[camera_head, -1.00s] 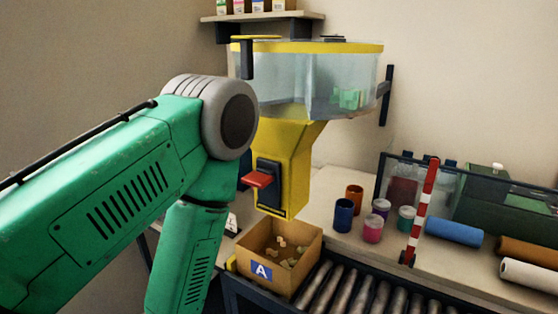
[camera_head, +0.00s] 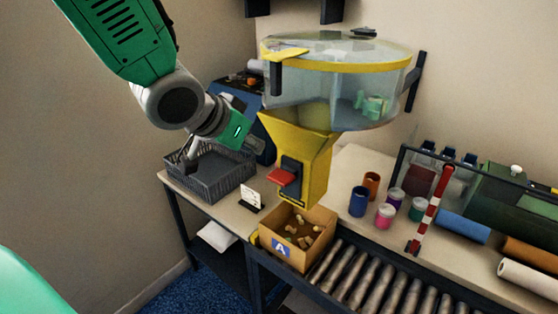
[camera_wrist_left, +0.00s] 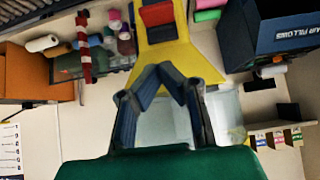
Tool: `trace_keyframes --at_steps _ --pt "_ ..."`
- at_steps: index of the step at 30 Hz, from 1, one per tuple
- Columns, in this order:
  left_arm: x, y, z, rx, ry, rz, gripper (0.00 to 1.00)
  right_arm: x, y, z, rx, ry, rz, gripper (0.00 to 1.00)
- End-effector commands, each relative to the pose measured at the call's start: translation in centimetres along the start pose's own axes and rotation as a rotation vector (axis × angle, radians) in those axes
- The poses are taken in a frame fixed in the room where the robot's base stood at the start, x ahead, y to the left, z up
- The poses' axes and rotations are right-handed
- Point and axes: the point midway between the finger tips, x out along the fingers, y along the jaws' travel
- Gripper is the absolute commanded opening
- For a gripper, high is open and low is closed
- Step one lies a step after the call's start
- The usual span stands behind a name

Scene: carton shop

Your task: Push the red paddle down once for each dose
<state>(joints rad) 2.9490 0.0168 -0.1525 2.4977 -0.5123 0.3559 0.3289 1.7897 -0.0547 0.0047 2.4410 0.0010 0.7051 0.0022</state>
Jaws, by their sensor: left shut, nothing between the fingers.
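The red paddle (camera_head: 281,177) sticks out from a dark plate on the front of the yellow dispenser (camera_head: 318,165), under a clear hopper (camera_head: 335,95). The paddle also shows at the top of the left wrist view (camera_wrist_left: 157,13). An open carton marked A (camera_head: 280,249) stands below the spout with several small pale pieces inside. My left gripper (camera_head: 259,145) is up and left of the paddle, apart from it, and points toward the dispenser. In the left wrist view its fingers (camera_wrist_left: 166,72) are shut with nothing between them. My right gripper is out of view.
A grey crate (camera_head: 212,178) and a small white card (camera_head: 250,198) stand left of the dispenser. Several coloured pots (camera_head: 384,214) and a red-and-white post (camera_head: 427,210) stand right. A roller conveyor (camera_head: 365,276) runs along the front.

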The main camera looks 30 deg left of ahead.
Motion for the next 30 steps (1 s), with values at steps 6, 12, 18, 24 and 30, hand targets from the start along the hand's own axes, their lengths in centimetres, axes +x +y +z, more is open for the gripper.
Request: trace_keyframes --at_steps 6,12,18,24,30 --pt "-0.6 -0.1 -0.6 0.002 0.011 -0.001 0.0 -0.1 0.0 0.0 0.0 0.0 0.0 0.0" --pt "-0.6 -0.1 -0.5 0.001 0.011 -0.001 0.0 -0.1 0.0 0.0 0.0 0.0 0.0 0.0" --pt "0.6 -0.1 -0.4 0.002 0.012 -0.001 0.0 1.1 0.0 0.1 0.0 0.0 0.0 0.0" --pt "3.5 -0.1 -0.3 0.002 0.005 -0.002 0.0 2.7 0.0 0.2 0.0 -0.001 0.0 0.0" --pt "7.4 -0.1 -0.5 0.004 0.005 -0.002 0.0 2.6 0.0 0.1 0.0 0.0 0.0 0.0"
